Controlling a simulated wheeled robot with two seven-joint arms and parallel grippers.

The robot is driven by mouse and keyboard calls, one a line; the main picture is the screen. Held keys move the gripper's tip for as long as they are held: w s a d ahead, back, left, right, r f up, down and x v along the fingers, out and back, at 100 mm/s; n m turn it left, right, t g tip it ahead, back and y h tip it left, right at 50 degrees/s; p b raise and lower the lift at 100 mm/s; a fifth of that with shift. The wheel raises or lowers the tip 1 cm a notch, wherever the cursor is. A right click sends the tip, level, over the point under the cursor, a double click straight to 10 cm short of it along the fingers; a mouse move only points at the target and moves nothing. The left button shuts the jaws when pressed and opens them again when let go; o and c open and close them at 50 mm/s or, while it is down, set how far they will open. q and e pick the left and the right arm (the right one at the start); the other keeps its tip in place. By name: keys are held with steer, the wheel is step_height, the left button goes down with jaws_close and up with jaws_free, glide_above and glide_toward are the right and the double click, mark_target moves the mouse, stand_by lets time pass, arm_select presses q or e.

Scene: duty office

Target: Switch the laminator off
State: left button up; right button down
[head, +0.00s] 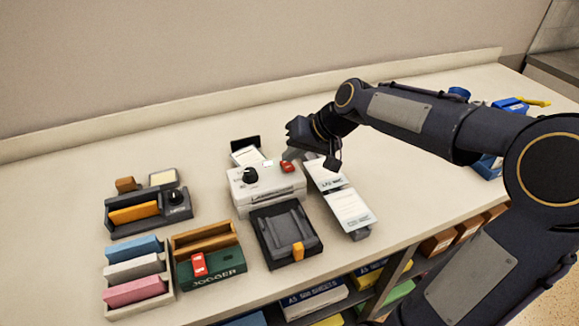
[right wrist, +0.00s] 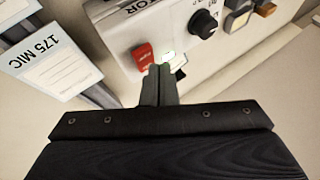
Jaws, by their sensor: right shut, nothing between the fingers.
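The laminator (head: 270,197) is a white box in the middle of the worktop, with a black knob (head: 250,175) and a red switch (head: 287,167) on its top. In the right wrist view the red switch (right wrist: 143,55) is just left of my fingertips, and a small pale lit patch (right wrist: 172,60) lies just beyond them. My right gripper (right wrist: 161,70) is shut and empty, its tips close over the laminator's top by the switch. I cannot tell whether they touch it. My left gripper is not in view.
A black tray with an orange tab (head: 298,252) sits in front of the laminator. Pouch packs (head: 352,210) stand to its right. A green jogger (head: 222,272), coloured stacks (head: 135,290) and a dark device with an orange bar (head: 135,213) are left.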

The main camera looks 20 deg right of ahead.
mark_target(291, 165)
stand_by(0.5)
steer(key=shift+s+f+b, duration=0.1)
steer(key=shift+f+b, duration=0.3)
steer(key=shift+f+b, duration=0.3)
steer(key=shift+f, duration=0.1)
stand_by(0.4)
steer(key=shift+r, duration=0.15)
steer(key=shift+r+p, duration=0.7)
steer(key=r+p, duration=0.2)
steer(key=w+r+p, duration=0.1)
steer(key=r+p, duration=0.1)
steer(key=r, duration=0.1)
stand_by(0.4)
